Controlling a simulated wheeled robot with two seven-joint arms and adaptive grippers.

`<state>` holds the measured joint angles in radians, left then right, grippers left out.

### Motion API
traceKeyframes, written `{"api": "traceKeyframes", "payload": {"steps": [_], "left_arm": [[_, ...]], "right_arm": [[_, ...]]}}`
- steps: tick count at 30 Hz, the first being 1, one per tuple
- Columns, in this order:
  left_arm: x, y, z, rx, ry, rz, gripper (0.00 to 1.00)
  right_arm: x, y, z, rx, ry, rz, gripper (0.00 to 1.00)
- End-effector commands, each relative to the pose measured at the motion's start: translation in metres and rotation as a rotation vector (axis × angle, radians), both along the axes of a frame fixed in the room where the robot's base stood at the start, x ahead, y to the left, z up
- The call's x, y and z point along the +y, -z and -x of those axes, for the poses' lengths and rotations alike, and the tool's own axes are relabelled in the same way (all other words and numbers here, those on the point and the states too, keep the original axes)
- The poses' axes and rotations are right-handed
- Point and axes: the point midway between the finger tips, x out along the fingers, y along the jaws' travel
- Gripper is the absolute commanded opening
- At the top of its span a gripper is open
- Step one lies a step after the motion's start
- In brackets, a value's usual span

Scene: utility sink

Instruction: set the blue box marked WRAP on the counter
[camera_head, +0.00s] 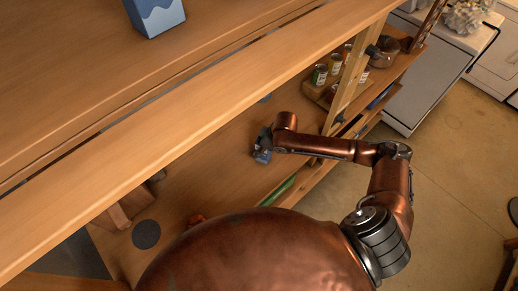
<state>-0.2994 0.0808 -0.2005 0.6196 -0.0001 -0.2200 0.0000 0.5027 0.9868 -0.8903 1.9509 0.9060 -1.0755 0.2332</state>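A blue box (157,17) with a lighter wavy band stands on the upper wooden shelf at the top left of the head view. Its upper part is cut off by the frame edge, and no lettering can be read on it. The wooden counter (205,165) lies below and beyond the shelf's front board. My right gripper (261,153) is over the counter, well apart from the box. It is small and dark here, and I cannot tell whether its fingers are open or shut. My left gripper is not in view.
The upper shelf's long front board (180,135) crosses the view diagonally. Several small cans (320,75) and a pot (383,52) stand at the upper right, near a wooden post. A dark round disc (146,235) lies at the lower left. The counter's middle looks mostly clear.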

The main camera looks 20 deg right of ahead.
Motion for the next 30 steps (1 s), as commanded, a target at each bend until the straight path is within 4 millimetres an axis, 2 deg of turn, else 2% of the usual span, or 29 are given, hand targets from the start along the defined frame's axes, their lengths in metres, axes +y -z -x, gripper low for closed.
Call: {"api": "traceKeyframes", "payload": {"steps": [2, 3, 9, 20, 25, 30], "left_arm": [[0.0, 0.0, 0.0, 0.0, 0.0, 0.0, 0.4], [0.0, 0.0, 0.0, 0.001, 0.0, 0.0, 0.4], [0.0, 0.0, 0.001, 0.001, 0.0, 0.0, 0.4], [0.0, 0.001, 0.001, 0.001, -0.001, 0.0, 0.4], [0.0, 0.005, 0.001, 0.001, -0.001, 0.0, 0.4], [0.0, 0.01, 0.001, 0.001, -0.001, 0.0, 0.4]], "right_arm": [[0.0, 0.002, 0.0, 0.0, 0.001, 0.0, 0.05], [0.0, 0.002, 0.0, 0.001, 0.0, -0.001, 0.38], [0.0, 0.002, 0.0, 0.002, 0.001, 0.0, 0.52], [-0.001, -0.002, 0.0, -0.001, 0.0, 0.001, 0.53], [-0.007, -0.023, 0.007, -0.002, -0.001, 0.001, 0.53], [-0.017, -0.057, 0.017, -0.003, -0.001, 0.002, 0.53]]}}
